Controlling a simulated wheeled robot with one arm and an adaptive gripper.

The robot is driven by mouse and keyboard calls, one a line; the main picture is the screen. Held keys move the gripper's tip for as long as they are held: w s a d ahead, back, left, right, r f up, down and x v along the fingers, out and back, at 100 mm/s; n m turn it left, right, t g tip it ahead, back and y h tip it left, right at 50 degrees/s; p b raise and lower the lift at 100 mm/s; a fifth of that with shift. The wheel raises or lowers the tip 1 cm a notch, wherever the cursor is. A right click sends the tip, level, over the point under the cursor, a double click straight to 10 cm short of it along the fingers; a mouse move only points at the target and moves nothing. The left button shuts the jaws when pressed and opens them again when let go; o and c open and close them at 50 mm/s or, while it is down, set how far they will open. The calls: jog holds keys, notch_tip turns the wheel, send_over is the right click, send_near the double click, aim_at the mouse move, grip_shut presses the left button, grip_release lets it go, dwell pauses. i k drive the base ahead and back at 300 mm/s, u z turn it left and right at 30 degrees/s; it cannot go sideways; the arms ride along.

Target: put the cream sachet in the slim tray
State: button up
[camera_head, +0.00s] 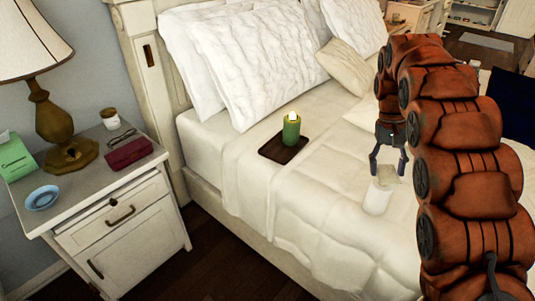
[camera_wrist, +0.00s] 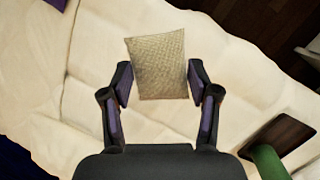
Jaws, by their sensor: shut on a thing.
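My gripper (camera_head: 388,170) is above the bed, with its fingers pointing down. In the wrist view, the cream sachet (camera_wrist: 158,66), a woven flat piece, sits between my fingertips (camera_wrist: 160,82), which are shut on it. In the head view, the sachet (camera_head: 389,176) is small and pale between the fingers. The slim tray (camera_head: 270,153) is a dark flat tray on the bed, left of my gripper. A green candle (camera_head: 291,130) stands on it, lit. In the wrist view, the tray (camera_wrist: 283,127) is at the lower right, apart from the sachet.
Pillows (camera_head: 260,55) lie at the headboard. The nightstand (camera_head: 125,172) at left holds a lamp (camera_head: 55,105), a blue dish (camera_head: 42,198) and a dark red box (camera_head: 128,153). The blanket between gripper and tray looks clear.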

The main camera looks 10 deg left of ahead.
aim_at(276, 152)
jog(key=u, duration=0.35)
jog(key=k, duration=0.4)
jog(key=u, duration=1.2)
jog(key=i, duration=1.95)
jog(key=z, duration=0.6)
